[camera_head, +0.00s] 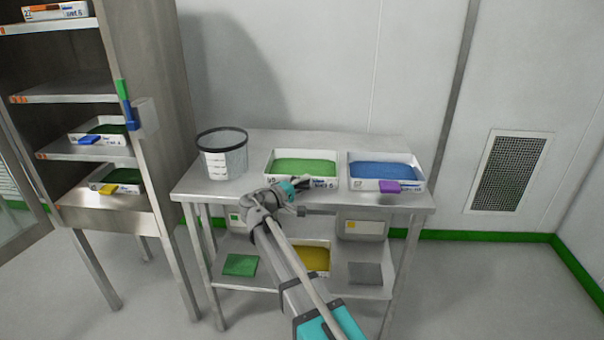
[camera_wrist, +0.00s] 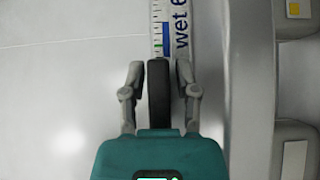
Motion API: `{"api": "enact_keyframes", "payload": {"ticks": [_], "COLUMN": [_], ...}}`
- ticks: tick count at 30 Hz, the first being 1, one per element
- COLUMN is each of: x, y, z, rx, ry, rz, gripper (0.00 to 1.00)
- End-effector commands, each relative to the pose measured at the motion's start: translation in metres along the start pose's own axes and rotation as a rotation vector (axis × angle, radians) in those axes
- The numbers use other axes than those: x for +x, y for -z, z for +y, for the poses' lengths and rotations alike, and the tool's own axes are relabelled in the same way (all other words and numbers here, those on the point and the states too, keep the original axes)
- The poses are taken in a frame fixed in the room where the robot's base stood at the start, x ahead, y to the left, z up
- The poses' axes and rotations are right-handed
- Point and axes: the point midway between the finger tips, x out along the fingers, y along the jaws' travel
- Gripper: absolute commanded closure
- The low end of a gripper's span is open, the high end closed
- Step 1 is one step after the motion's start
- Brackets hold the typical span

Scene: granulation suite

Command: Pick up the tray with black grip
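A white tray of green granules (camera_head: 303,165) stands on the steel table, left of a similar tray. Its label-bearing front wall shows in the wrist view (camera_wrist: 182,30), with part of the word "wet" readable. The black grip (camera_wrist: 158,95) sticks out from that wall toward my wrist. My gripper (camera_head: 298,186) is at the tray's front side in the head view. In the wrist view my gripper (camera_wrist: 161,75) is open, with one finger on each side of the black grip and a visible gap on both sides. In the head view my gripper largely hides the grip.
A white tray of blue granules with a purple grip (camera_head: 390,186) stands close on the right. A clear bucket (camera_head: 222,155) stands on the left. The lower shelf holds a yellow-filled tray (camera_head: 316,260) and grey boxes. A steel rack (camera_head: 160,110) with trays is at left.

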Motion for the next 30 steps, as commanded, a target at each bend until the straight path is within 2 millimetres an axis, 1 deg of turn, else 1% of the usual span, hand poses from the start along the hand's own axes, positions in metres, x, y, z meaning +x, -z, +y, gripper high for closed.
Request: {"api": "enact_keyframes", "payload": {"ticks": [16,17,18,23,30], "x": [0.0008,0.0008,0.0007,0.0006,0.0006], "y": [-0.0001,-0.0001,-0.0001,0.0000,0.0000], "z": [0.0000,0.0000,0.0000,0.0000,0.0003], "rx": [0.000,0.000,0.000,0.000,0.001], "ry": [0.000,0.000,0.000,0.000,-0.001], "rz": [0.000,0.000,0.000,0.000,0.000], "gripper": [0.60,0.62,0.69,0.99,1.00]}}
